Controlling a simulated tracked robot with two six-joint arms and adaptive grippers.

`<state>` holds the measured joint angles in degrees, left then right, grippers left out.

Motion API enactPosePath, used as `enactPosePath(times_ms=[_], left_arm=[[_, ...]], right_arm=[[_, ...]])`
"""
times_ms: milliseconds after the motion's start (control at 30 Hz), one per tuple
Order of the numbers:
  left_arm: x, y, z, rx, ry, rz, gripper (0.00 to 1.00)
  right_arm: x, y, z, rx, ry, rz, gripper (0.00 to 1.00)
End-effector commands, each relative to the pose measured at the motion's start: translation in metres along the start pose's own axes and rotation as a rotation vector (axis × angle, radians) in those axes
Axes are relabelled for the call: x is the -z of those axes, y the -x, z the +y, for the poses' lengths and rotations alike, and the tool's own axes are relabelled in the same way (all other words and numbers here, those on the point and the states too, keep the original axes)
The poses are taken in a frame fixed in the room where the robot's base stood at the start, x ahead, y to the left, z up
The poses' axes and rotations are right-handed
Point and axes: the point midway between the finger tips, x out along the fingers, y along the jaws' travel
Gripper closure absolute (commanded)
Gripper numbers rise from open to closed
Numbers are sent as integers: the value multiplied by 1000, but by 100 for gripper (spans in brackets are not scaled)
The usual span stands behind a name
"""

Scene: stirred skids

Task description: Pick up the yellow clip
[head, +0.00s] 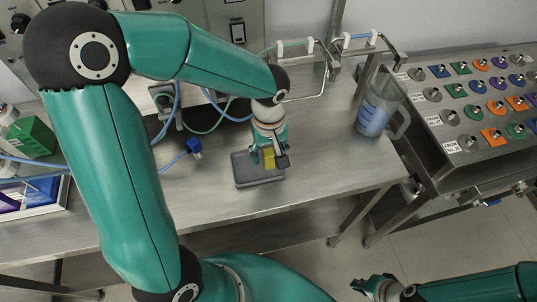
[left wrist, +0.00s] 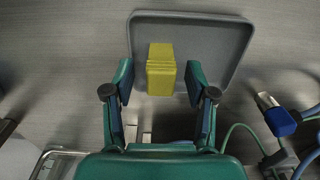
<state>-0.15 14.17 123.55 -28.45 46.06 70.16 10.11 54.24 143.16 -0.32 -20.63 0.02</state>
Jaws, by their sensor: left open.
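The yellow clip (left wrist: 160,69) is a small ribbed block over a shallow grey tray (left wrist: 222,42) in the left wrist view. My left gripper (left wrist: 159,82) is open, with one teal finger on each side of the clip and a gap on both sides. In the head view the clip (head: 269,161) shows partly behind the fingers of my left gripper (head: 270,158), above the tray (head: 247,178). My right gripper (head: 372,286) is low at the bottom right of the head view, away from the bench, and its jaws are too small to read.
A blue connector (head: 193,146) with cables lies left of the tray. A clear jug (head: 379,108) with blue liquid stands to the right. A slanted panel of coloured pieces (head: 485,100) is at far right. A green box (head: 32,137) is at left. The bench in front of the tray is clear.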

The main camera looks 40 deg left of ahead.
Motion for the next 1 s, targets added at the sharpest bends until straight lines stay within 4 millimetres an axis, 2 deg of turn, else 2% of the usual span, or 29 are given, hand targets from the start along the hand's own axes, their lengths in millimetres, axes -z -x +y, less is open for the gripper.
enactPosePath(times_ms=[167,400,467,800,1000], left_arm=[[0,0,0,0,0,0,44],[0,0,0,-1,0,0,84],[0,0,0,-1,0,0,92],[0,2,0,-2,1,1,92],[1,13,1,-3,2,3,92]], right_arm=[[0,0,0,0,0,0,100],[0,0,0,0,0,0,100],[0,0,0,0,0,0,100],[0,0,0,0,0,0,100],[0,0,0,0,0,0,100]])
